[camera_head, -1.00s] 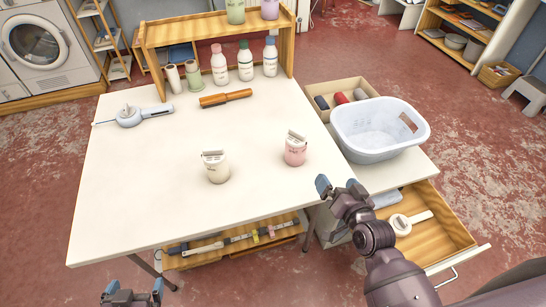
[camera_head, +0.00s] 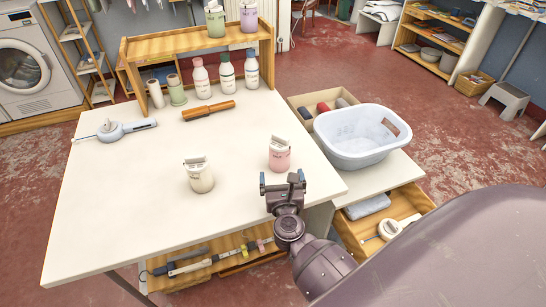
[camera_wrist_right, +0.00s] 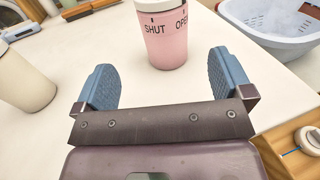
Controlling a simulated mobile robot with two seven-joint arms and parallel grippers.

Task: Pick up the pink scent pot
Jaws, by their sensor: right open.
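The pink scent pot (camera_head: 279,155) stands upright on the white table, toward its right side, with a pale lid piece on top. In the right wrist view the pink pot (camera_wrist_right: 163,38) shows the words "SHUT" and "OPEN" and stands just beyond my fingertips, between their lines. My right gripper (camera_head: 283,181) is open and empty, in front of the pot on its near side, and its blue fingers (camera_wrist_right: 162,80) do not touch the pot. A cream pot (camera_head: 200,176) of similar shape stands to the left. My left gripper is out of view.
A white laundry basket (camera_head: 360,138) stands right of the table above an open wooden drawer (camera_head: 402,205). The table's left front is clear.

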